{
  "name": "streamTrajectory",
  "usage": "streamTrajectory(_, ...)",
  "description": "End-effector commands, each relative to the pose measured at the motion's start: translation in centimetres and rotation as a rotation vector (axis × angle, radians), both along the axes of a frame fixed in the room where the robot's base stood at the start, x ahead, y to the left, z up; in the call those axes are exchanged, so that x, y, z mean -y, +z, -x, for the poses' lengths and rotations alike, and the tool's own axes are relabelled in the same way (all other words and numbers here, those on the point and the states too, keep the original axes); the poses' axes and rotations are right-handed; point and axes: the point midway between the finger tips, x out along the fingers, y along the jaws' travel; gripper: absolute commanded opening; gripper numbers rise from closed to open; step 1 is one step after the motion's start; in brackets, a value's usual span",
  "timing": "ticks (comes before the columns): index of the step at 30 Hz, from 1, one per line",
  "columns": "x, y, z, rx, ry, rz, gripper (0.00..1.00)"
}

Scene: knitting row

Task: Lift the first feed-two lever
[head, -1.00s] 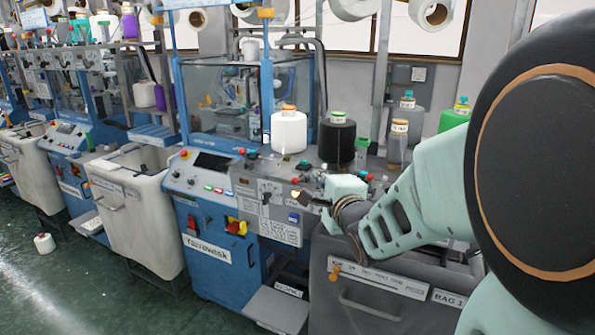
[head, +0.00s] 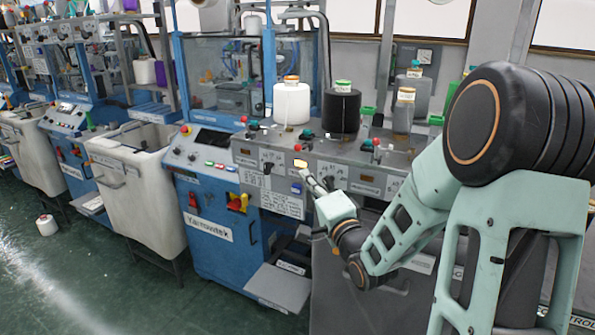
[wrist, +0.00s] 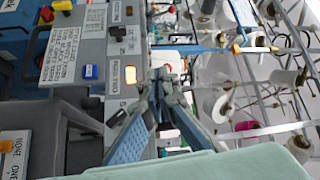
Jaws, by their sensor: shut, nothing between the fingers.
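The grey control panel (head: 275,152) runs along the front of the machine. A small black lever (head: 268,167) stands on its face left of a lit yellow window (head: 300,163); both also show in the wrist view, the lever (wrist: 118,33) above the window (wrist: 130,75).
A white cone (head: 291,104) and a black cone (head: 341,112) stand on the ledge above the panel. Red-topped knobs line that ledge. A blue button (head: 296,188) sits below the lit window. A grey bin (head: 330,262) is under my arm. Open floor lies left.

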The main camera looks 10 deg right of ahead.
Motion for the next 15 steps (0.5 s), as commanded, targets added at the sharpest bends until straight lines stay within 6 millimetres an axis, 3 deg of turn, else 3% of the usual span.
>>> streamTrajectory(1, 0.1, -2.1, 0.1, 0.034, 0.003, 0.011, 0.0)
streamTrajectory(6, 0.4, -4.3, 1.0, 0.186, -0.018, 0.061, 0.0)
streamTrajectory(15, 2.0, -5.9, 2.8, 0.369, -0.109, 0.1, 0.0)
